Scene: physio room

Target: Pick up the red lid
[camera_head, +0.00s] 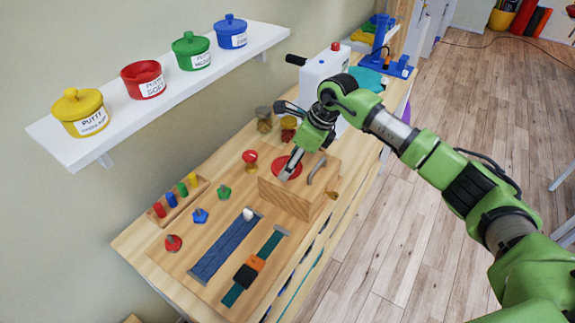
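A flat, round red lid (279,165) lies on top of a wooden box (287,199) on the workbench. My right gripper (287,173) reaches down over the lid from the upper right. Its fingertips are at the lid and cover part of it. Whether they are closed on a knob is not clear. The red putty pot (147,83) on the wall shelf has an open top. My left gripper is not in view.
The white shelf (115,124) also holds lidded yellow (81,112), green (191,51) and blue (230,32) pots. The box has a metal handle (317,169). A peg rack (178,200), straps and several knobs cover the bench (150,240). A white machine (323,79) stands behind.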

